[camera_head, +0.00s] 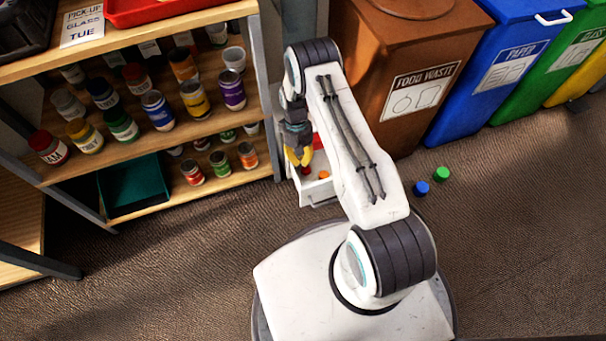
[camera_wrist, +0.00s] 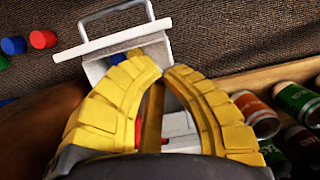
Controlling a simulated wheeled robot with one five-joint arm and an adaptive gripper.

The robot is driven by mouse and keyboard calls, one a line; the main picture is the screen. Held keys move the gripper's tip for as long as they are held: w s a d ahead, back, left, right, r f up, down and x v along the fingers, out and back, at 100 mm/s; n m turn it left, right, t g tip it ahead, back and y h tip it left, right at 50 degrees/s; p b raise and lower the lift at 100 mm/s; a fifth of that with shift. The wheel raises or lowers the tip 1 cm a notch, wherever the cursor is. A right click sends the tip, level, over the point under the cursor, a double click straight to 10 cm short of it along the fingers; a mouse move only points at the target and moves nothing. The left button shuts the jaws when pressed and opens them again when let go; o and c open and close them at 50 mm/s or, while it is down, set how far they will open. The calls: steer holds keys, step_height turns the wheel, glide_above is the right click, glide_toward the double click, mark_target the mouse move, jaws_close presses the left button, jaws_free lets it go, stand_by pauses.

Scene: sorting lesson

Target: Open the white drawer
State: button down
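The white drawer (camera_head: 319,193) stands low beside the shelf in the head view, pulled out so that part of its inside shows. Its front panel and bar handle (camera_wrist: 114,25) are at the top of the wrist view. My gripper (camera_head: 300,160) has yellow fingers pointing down over the drawer's inside, behind the front panel. In the wrist view the fingertips (camera_wrist: 164,72) come together with nothing seen between them, and the handle lies beyond them, apart. Small red and orange things (camera_head: 324,174) show in the drawer. My arm and fingers hide part of the drawer.
A wooden shelf with several cans and jars (camera_head: 158,110) stands left of the drawer. A brown food waste bin (camera_head: 400,80) and a blue paper bin (camera_head: 500,75) stand to the right. A blue cap (camera_head: 421,188) and a green cap (camera_head: 443,174) lie on the carpet.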

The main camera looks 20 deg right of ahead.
steer(key=b+x, duration=0.9)
steer(key=b, duration=0.1)
steer(key=shift+w+f, duration=0.25)
steer(key=shift+f, duration=0.2)
steer(key=shift+d, duration=0.1)
steer(key=s+p, duration=0.2)
steer(key=s, duration=0.4)
steer(key=shift+p, duration=0.35)
steer(key=shift+r, duration=0.15)
